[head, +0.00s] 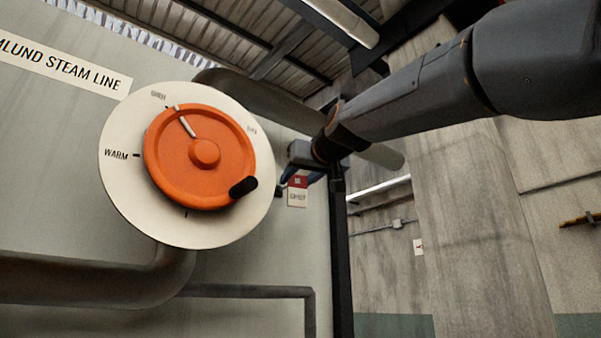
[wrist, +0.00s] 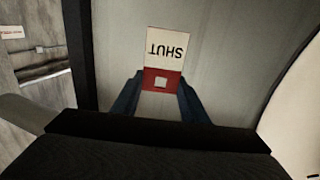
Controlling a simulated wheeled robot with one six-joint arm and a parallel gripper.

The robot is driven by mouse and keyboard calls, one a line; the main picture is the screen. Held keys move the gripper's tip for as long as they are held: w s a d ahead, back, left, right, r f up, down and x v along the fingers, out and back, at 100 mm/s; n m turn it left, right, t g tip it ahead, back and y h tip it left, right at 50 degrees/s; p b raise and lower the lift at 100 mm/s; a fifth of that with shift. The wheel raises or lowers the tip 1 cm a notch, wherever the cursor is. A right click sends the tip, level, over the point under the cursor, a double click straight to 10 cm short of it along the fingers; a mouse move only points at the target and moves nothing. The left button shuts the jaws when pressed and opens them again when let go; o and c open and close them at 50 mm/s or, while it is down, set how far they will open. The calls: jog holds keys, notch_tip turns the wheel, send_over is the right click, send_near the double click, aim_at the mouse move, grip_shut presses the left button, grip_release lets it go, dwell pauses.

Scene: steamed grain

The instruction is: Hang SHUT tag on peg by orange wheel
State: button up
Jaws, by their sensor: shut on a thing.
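The SHUT tag is a white plate with a red band that has a pale square in it. In the wrist view the tag (wrist: 168,45) reads upside down, its red band between the fingertips of my gripper (wrist: 160,88). In the head view the small tag (head: 297,198) is right of the orange wheel (head: 170,175), in front of the grey panel. My gripper (head: 296,181) is partly hidden there by its own arm. It is shut on the tag. I cannot make out the peg clearly in either view.
The orange wheel has a black knob (head: 243,187) and sits on a round white dial (head: 120,180), close left of my gripper. A dark post (head: 341,260) edges the panel on the right. Dark pipes (head: 90,278) run below the dial.

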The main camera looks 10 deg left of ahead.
jog(key=shift+w+a+f+p, duration=0.15)
jog(key=shift+w+a+p, duration=1.4)
jog(key=shift+a, duration=0.35)
jog(key=shift+w, duration=0.1)
jog(key=o, duration=1.1)
jog(key=b+v, duration=0.4)
jog(key=v, duration=0.3)
jog(key=shift+s+d, duration=0.2)
jog(key=shift+s, duration=0.15)
